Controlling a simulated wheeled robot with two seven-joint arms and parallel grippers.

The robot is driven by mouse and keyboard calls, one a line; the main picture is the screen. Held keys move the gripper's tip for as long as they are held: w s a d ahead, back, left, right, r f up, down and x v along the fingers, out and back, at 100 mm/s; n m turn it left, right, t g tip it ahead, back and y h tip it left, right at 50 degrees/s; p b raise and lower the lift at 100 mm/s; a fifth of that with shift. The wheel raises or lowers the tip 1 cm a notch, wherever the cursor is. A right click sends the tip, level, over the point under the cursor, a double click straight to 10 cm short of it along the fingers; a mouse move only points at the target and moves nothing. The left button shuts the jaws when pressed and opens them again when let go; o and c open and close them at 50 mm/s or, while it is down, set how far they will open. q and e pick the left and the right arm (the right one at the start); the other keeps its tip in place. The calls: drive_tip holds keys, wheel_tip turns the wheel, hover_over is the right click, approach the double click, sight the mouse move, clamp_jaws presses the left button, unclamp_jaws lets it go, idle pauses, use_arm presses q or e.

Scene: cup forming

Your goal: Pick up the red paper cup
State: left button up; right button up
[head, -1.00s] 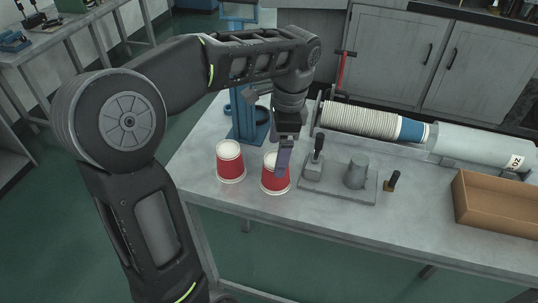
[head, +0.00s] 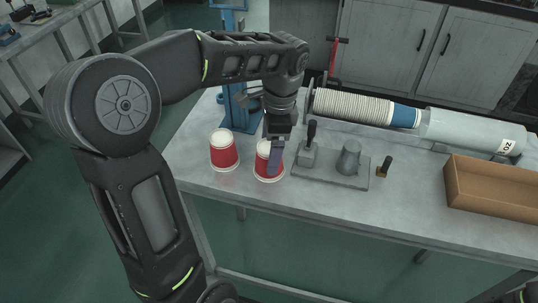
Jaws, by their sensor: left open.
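Two red paper cups with white bands at top and bottom stand upside down near the left end of the grey workbench (head: 420,212). The left red cup (head: 223,153) stands free. The right red cup (head: 263,166) is at my left gripper (head: 272,162), which points down over it from above. The gripper is open, with one dark finger in front of the cup's right side. The other finger is hidden, and I cannot tell whether the fingers touch the cup. My right gripper is not in view.
A blue stand (head: 237,108) rises behind the cups. A grey plate (head: 335,174) with a handled block and a grey cone is close right of the gripper. A small black-handled tool (head: 385,168), a roll of stacked cups (head: 352,107) and a brown tray (head: 490,205) are further right.

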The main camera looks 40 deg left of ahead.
use_arm(q)
drive_tip(key=f, duration=0.3)
drive_tip(key=f+p, duration=0.1)
drive_tip(key=shift+s+a+f, duration=0.15)
drive_tip(key=shift+s+f, duration=0.05)
drive_tip(key=shift+s, duration=0.1)
drive_tip(key=shift+c, duration=0.6)
drive_tip(key=c, duration=1.3)
drive_tip(key=shift+r, duration=0.15)
wheel_tip(320, 180, up, 10)
drive_tip(key=shift+f, duration=0.1)
